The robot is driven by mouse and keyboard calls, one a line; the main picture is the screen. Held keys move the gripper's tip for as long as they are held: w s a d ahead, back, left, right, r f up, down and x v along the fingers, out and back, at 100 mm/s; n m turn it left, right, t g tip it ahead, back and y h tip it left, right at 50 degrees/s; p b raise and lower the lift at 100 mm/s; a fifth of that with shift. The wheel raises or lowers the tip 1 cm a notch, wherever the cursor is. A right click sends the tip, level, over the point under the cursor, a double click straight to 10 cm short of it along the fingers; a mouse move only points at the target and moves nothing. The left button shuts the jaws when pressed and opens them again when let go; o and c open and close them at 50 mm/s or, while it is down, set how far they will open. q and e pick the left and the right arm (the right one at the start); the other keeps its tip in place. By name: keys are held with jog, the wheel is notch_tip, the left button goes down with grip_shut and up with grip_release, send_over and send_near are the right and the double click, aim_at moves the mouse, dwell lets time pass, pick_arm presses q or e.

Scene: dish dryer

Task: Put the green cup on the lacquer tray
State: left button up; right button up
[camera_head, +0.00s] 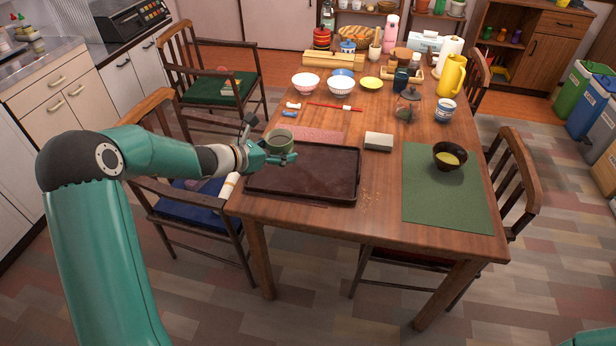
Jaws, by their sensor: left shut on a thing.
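The green cup (280,141) is in my left gripper (270,152), which is shut on it. The cup looks upright, over the back left edge of the tray in the picture; whether it touches the tray I cannot tell. The lacquer tray (310,178) is dark brown, rectangular and low-rimmed. It lies at the table's front left corner, with its surface bare. The gripper's fingers hide part of the cup's lower side. My right gripper is not in view.
A pinkish mat (322,135) lies behind the tray. A dark bowl (448,156) stands on a green mat (440,205). Bowls, a glass jar (406,106) and a yellow pitcher (452,76) stand farther back.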

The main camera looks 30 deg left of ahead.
pick_arm(q)
jog(key=w+a+r+n+t+y+b, duration=0.1)
jog(key=w+a+r+n+y, duration=0.25)
jog(key=a+r, duration=0.25)
jog(key=b, duration=0.7)
send_over(270, 177)
jog(key=shift+y, duration=0.25)
jog(key=f, duration=1.4)
jog(key=shift+w, duration=0.25)
jog(key=shift+f+b, duration=0.45)
jog(key=shift+f, duration=2.15)
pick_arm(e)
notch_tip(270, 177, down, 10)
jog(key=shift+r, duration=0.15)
pick_arm(q)
jog(key=o, duration=1.1)
jog(key=shift+s, duration=0.15)
